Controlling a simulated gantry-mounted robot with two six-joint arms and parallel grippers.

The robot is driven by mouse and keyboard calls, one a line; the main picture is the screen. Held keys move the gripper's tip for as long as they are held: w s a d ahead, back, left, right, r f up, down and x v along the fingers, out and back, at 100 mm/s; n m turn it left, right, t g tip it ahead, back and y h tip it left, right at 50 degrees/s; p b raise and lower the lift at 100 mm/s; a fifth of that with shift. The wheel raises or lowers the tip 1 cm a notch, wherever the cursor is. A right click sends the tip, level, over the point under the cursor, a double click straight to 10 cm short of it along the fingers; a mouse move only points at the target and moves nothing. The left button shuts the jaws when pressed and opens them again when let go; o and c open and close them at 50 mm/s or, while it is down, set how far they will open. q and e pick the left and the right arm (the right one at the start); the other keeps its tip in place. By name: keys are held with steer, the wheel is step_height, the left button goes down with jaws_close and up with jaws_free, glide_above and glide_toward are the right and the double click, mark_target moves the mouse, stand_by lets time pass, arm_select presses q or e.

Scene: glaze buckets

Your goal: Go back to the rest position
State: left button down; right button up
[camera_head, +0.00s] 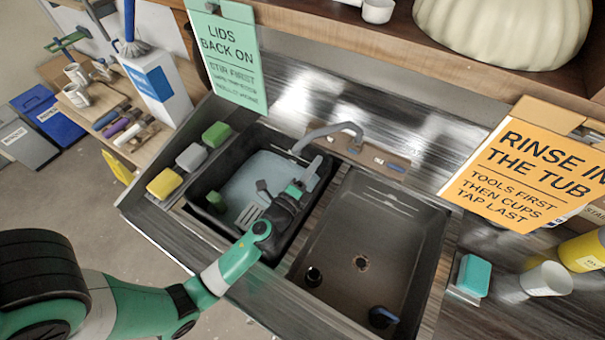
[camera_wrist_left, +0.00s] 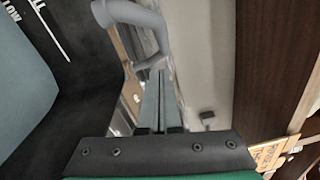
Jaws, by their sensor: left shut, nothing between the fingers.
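My left gripper (camera_head: 313,169) reaches over the left sink basin (camera_head: 214,171), near the divider between the basins and just below the tap. Its fingers are shut with nothing between them. In the left wrist view the closed fingers (camera_wrist_left: 158,101) point at the grey tap spout (camera_wrist_left: 140,22); I cannot tell whether they touch it. The left basin holds pale water (camera_head: 255,174). A slotted tool (camera_head: 250,215) is in the water, partly hidden by my gripper. My right gripper is not in the head view.
The grey tap (camera_head: 335,130) arches behind the basins. Yellow (camera_head: 164,183), grey (camera_head: 191,157) and green (camera_head: 216,135) sponges line the left rim. The right basin (camera_head: 385,225) is mostly clear. Two signs (camera_head: 228,50) (camera_head: 535,170) hang close above the counter.

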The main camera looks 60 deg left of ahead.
arm_select(q)
steer(key=s, duration=0.5)
steer(key=shift+d, duration=0.25)
